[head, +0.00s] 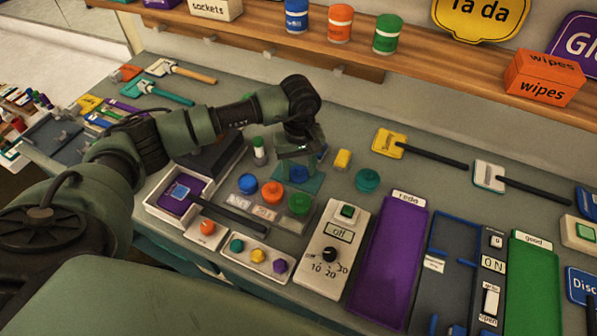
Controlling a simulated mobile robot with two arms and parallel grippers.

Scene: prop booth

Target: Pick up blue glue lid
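My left gripper (300,160) points down over a teal mat (284,186) in the middle of the bench. A dark blue round thing (299,174) sits right below it, partly hidden; I cannot tell if the fingers touch it or how far apart they are. A blue round lid (248,183) stands to the left, in a row with an orange one (273,192) and a green one (300,203). I cannot tell which blue piece is the glue lid. My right gripper is not in view.
A yellow block (342,159) and a teal round piece (367,180) lie to the right. A white dial box (332,248) and a purple panel (389,262) are in front. A white tray (163,213) is at left. A wooden shelf (420,56) runs behind.

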